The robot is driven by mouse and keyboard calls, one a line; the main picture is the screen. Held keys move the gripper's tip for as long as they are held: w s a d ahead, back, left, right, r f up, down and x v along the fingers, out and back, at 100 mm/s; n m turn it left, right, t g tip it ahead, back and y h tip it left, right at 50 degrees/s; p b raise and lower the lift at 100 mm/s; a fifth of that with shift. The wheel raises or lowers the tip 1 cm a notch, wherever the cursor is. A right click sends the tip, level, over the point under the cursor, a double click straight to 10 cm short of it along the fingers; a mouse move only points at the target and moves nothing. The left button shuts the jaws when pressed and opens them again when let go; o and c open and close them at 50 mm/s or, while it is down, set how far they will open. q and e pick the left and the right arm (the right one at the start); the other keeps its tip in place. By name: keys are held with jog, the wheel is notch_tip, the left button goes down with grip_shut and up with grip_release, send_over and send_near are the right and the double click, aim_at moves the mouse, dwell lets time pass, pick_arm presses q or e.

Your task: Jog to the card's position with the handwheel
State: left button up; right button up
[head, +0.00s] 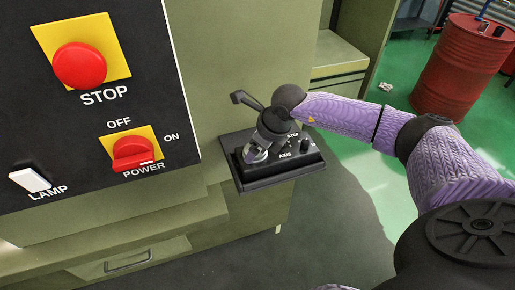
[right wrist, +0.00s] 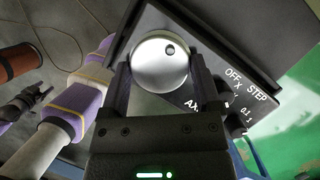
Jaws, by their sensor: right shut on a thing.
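The handwheel, a round silver disc with a small dark hole, shows in the right wrist view (right wrist: 160,62). It sits on a black control box (head: 276,177) fixed to the green machine's side. My right gripper (right wrist: 159,80) is shut on the disc, one dark finger at each side. In the head view the gripper and wrist (head: 268,140) hide much of the wheel. Small knobs marked AXIS and STEP (right wrist: 235,118) are beside it; their settings are hard to read. No card is visible. A dark, small shape at the wrist view's left may be my left gripper (right wrist: 35,98).
A black panel fills the head view's left, with a red STOP button (head: 80,66), a red POWER switch (head: 133,152) and a white LAMP switch (head: 30,180). A red drum (head: 462,65) stands at upper right. Green floor (head: 365,165) lies open behind the box.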

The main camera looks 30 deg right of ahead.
jog(key=n+b, duration=0.2)
jog(key=shift+w+d+f+n+y, duration=0.1)
jog(key=shift+w+f+n+y, duration=0.05)
jog(key=shift+n+y, duration=0.2)
jog(key=n+g+y+b, duration=0.1)
jog(key=n+b, duration=0.2)
jog(key=n, duration=0.1)
jog(key=shift+w+g, duration=0.1)
jog(key=shift+g, duration=0.3)
jog(key=n+g+b, duration=0.1)
jog(key=n+b, duration=0.1)
jog(key=n, duration=0.1)
jog(key=shift+w+d+y, duration=0.1)
jog(key=shift+y, duration=0.25)
jog(key=n+b, duration=0.1)
jog(key=n, duration=0.1)
jog(key=n+g+b, duration=0.1)
jog(key=n, duration=0.1)
jog(key=shift+w+g, duration=0.1)
jog(key=shift+g, duration=0.2)
jog(key=shift+n+g+b, duration=0.4)
jog(key=shift+n+b, duration=0.3)
jog(key=shift+n, duration=0.35)
jog(key=shift+r+n, duration=0.2)
jog(key=shift+n, duration=0.2)
jog(key=o, duration=0.9)
jog(key=shift+o, duration=0.8)
